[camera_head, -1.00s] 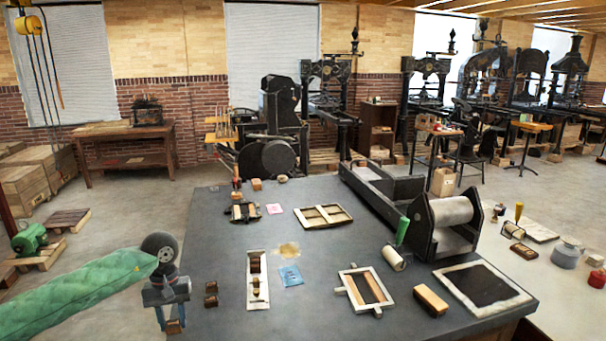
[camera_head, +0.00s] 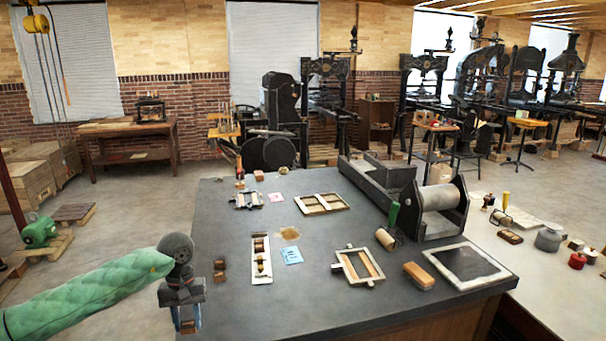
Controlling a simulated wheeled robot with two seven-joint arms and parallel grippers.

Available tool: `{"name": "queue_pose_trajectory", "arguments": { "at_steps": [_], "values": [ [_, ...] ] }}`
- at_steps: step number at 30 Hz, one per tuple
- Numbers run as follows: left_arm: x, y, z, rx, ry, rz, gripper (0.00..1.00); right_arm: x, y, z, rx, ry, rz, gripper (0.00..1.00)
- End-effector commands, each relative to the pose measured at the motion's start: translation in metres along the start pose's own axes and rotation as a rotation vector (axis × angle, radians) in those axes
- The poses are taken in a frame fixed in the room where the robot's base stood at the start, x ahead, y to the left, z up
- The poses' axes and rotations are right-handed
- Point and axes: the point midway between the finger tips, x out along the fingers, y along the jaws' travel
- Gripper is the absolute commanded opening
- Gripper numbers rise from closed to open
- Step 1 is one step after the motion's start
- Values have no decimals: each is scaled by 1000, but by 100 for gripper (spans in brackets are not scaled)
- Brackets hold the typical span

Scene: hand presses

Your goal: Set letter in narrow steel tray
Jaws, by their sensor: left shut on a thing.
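The narrow steel tray (camera_head: 255,277) lies lengthwise on the dark table, left of its middle, with a few small brown and dark pieces in it. My left gripper (camera_head: 186,326) is at the table's near left edge, left of and nearer than the tray. It points down and is shut on a small brown block, the letter (camera_head: 188,327), which is mostly hidden between the fingers and close to the picture's lower edge. My right gripper is out of view.
A blue card (camera_head: 291,256) and a tan patch (camera_head: 288,233) lie right of the tray. A pale frame (camera_head: 343,263), a wooden block (camera_head: 419,275) and a roller press (camera_head: 437,212) stand farther right. Bare tabletop lies in front of the tray.

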Motion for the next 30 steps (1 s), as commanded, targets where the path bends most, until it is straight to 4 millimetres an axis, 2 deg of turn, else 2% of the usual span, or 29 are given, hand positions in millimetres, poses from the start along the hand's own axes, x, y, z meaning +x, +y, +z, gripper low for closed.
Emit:
{"name": "queue_pose_trajectory", "arguments": {
  "at_steps": [3, 8, 13, 18, 28, 30],
  "values": [
    [1, 19, 4, 21, 1, -3, 15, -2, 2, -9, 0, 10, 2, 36],
    [3, 51, 10, 56, 1, -10, 15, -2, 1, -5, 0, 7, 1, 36],
    [4, 102, 24, 115, 1, -21, 15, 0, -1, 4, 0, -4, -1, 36],
    [4, 147, 40, 166, 1, -32, 15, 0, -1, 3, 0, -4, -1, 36],
    [2, 205, 65, 235, 2, -47, 15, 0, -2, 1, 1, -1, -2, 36],
    [16, 208, 80, 270, 0, -56, 15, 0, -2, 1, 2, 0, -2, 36]
  ]
}}
